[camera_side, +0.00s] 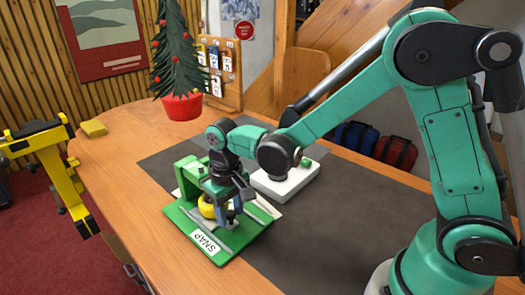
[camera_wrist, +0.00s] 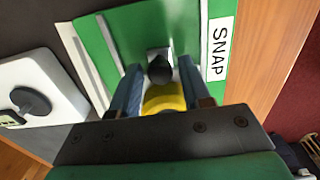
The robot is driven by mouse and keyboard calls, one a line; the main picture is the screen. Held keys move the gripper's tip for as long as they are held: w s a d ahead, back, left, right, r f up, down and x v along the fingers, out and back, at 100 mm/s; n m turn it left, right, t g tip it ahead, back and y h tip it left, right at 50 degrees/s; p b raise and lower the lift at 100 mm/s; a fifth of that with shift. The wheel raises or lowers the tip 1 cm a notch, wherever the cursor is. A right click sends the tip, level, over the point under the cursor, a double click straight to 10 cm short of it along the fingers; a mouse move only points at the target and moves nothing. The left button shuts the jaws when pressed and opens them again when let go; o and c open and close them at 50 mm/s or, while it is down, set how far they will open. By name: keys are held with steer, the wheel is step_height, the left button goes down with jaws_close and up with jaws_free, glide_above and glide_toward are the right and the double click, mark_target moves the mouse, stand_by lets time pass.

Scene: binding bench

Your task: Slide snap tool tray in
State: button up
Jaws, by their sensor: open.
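The snap tool (camera_side: 190,214) is a green board with a white SNAP label and a raised green block at its back. It also shows in the wrist view (camera_wrist: 190,22), with pale grey strips along it. A yellow rounded part (camera_side: 207,205) sits on it under my gripper; in the wrist view the yellow part (camera_wrist: 165,99) lies behind a black knob (camera_wrist: 160,68) on a small grey plate. I cannot tell which part is the tray. My gripper (camera_side: 226,214) is open low over the board, its blue fingers on either side of the yellow part (camera_wrist: 161,88). Contact is unclear.
A small tree in a red pot (camera_side: 182,106) and a yellow block (camera_side: 94,128) stand farther back. The bench's left front is clear.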

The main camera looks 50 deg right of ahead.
step_height(320, 180, up, 10)
steer(key=shift+s, duration=0.1)
steer(key=c, duration=0.6)
steer(key=shift+s+f+t, duration=0.15)
steer(key=shift+s+t, duration=0.15)
steer(key=shift+t, duration=0.1)
jaws_close()
steer(key=shift+s+f+t, duration=0.4)
steer(key=shift+f+t, duration=0.05)
steer(key=shift+f, duration=1.1)
steer(key=shift+s+f+t, duration=0.4)
steer(key=shift+s+f, duration=0.05)
steer(key=shift+f, duration=1.05)
steer(key=shift+s+f+t, duration=0.4)
steer(key=shift+f+t, duration=0.05)
steer(key=shift+f, duration=1.1)
